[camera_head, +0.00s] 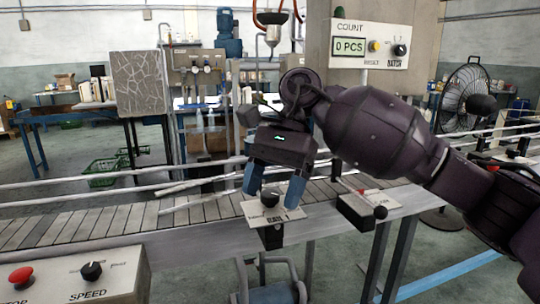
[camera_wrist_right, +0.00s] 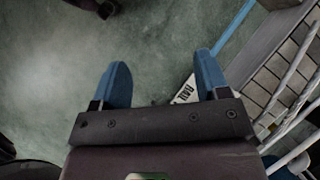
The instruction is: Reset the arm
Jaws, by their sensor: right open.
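My right arm comes in from the right in the head view. Its gripper (camera_head: 274,188) hangs pointing down over the front edge of the conveyor, with its two blue fingers spread. A small labelled plate with a black knob (camera_head: 270,197) shows between and just behind the fingertips; I cannot tell whether they touch it. Part of the labelled plate (camera_wrist_right: 183,92) shows beside the right finger there. My left gripper is not in view.
The slatted conveyor (camera_head: 100,222) with its rails runs across the view. A panel with a red button and speed knob (camera_head: 75,280) is at front left. A lever box (camera_head: 365,207) stands right of my gripper. A counter box (camera_head: 368,44) and fan (camera_head: 465,95) are behind.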

